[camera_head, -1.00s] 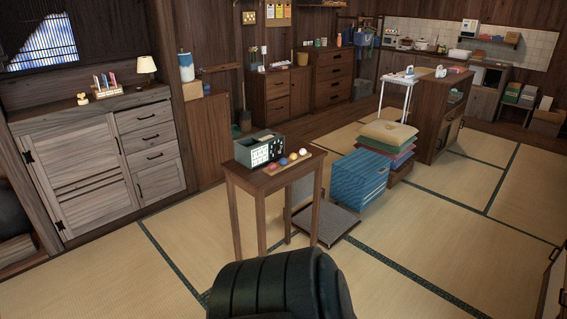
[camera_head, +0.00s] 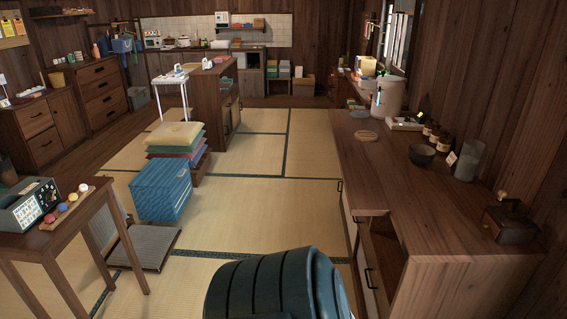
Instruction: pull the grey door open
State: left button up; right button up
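The weathered grey cabinet with its large door is out of view now; it showed on the left in the earlier head view. On the right, the long wooden counter (camera_head: 450,235) has pale door panels (camera_head: 367,287) with dark handles on its front, seen at a steep angle. A dark opening shows in that front near its close end. I cannot tell whether any of these panels is the grey door. Neither of my grippers shows.
A small wooden table (camera_head: 62,240) with a grey device (camera_head: 28,204) stands at left. A blue chest (camera_head: 160,190), stacked cushions (camera_head: 176,137) and a floor seat (camera_head: 145,248) stand beyond. The tatami (camera_head: 265,210) between chest and counter is clear.

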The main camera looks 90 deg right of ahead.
aim_at(370, 305)
jog(key=z, duration=3.5)
